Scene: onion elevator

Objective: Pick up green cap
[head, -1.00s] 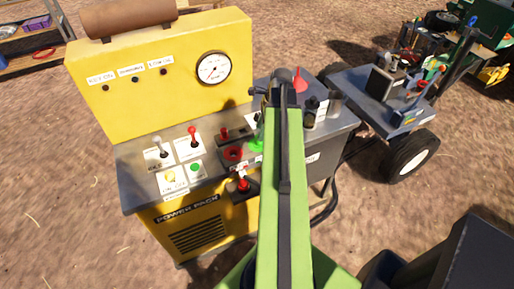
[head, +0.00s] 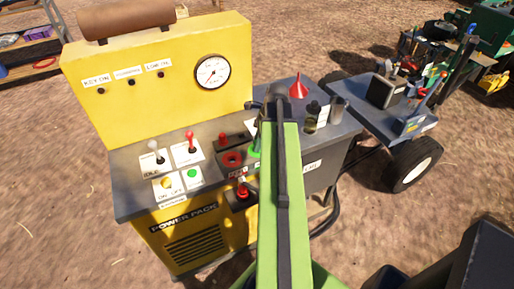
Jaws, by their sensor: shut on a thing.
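The green cap (head: 254,149) shows as a small bright green piece just left of my arm, at the right of the power pack's grey control top. My arm covers its right side. My gripper (head: 257,132) is at the far end of the arm, mostly hidden behind it, right at the cap. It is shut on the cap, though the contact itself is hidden. I cannot tell whether the cap is clear of the surface.
The yellow power pack (head: 150,75) has levers, buttons and a gauge (head: 212,72). A red ring (head: 232,158) lies left of the cap. A red funnel (head: 298,87) and dark bottles (head: 312,112) stand to the right. A wheeled cart (head: 420,128) stands beyond.

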